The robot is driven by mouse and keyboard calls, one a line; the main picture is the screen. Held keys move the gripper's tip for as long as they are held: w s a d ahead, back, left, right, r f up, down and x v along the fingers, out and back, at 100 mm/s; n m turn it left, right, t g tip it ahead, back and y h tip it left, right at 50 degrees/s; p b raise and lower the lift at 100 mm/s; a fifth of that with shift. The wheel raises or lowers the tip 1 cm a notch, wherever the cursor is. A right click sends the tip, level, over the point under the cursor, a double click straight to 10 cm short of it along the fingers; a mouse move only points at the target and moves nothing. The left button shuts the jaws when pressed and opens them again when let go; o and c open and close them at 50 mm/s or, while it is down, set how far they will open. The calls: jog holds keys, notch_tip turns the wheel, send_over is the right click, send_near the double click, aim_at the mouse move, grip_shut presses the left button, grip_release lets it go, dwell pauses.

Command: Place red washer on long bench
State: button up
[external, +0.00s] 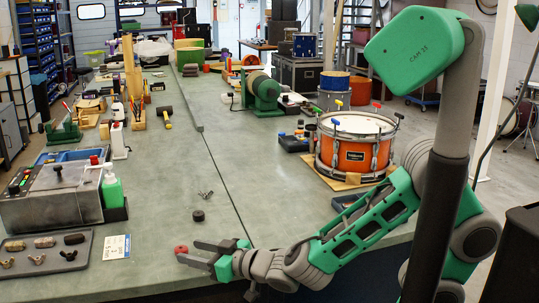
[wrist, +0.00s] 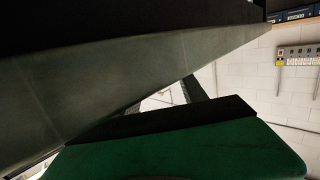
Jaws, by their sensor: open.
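The red washer (external: 181,249) lies on the long bench (external: 165,200) near its front edge, in the external view. My gripper (external: 188,251) is low over the bench with its fingers spread and pointing left. The washer is at the fingertips, near the mouth of the open jaws; I cannot tell whether a finger touches it. Nothing is seen held. In the wrist view, a dark finger (wrist: 193,88) and green housing (wrist: 190,152) show beside a large grey-green surface; the washer is not visible there.
A dark round piece (external: 198,215) and a wing nut (external: 206,195) lie just beyond my gripper. A tray (external: 20,262) of small parts and a card (external: 117,247) are at left. An orange drum (external: 355,153) stands at right. The middle bench is mostly clear.

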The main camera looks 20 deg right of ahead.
jog(key=shift+o, duration=0.2)
jog(key=s+d, duration=0.1)
jog(key=s, duration=0.1)
jog(key=s+d, duration=0.2)
jog(key=shift+f+b, duration=0.1)
jog(key=shift+b, duration=0.2)
jog(key=shift+o, duration=0.6)
jog(key=shift+s+d, duration=0.2)
jog(key=shift+d, duration=0.15)
notch_tip(320, 180, up, 7)
jog(key=shift+f, duration=0.1)
jog(key=shift+w+f+b, duration=0.25)
jog(key=shift+b, duration=0.15)
send_near(184, 249)
jog(key=shift+w+a+r, duration=0.15)
jog(key=shift+w+a, duration=0.35)
jog(key=shift+a, duration=0.35)
jog(key=x, duration=0.7)
jog(key=shift+w+f, duration=0.3)
jog(key=shift+f, duration=0.05)
grip_shut()
